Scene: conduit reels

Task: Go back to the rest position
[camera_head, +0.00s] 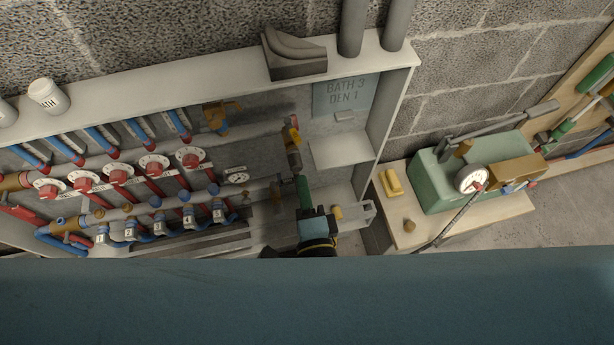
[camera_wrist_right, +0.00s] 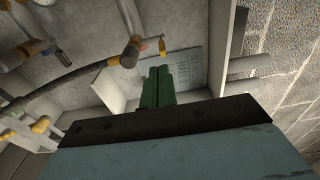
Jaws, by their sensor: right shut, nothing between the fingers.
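My right gripper (camera_head: 304,183) is low in the open wall cabinet (camera_head: 391,100), to the right of the manifold. Its green fingers also show in the right wrist view (camera_wrist_right: 157,75), side by side, shut and empty. In the head view a grey fitting with a red and yellow end (camera_head: 292,140) appears just above the fingertips; I cannot tell the gap between them. My left gripper is not in either view.
The pipe manifold with red dials (camera_head: 154,166) fills the cabinet's left. A white cup (camera_head: 48,95) and a grey block (camera_head: 294,55) stand on its top. A green pump box with a gauge (camera_head: 450,170) and a yellow block (camera_head: 390,183) are on the right bench. A dark hose (camera_wrist_right: 65,80) crosses the wrist view.

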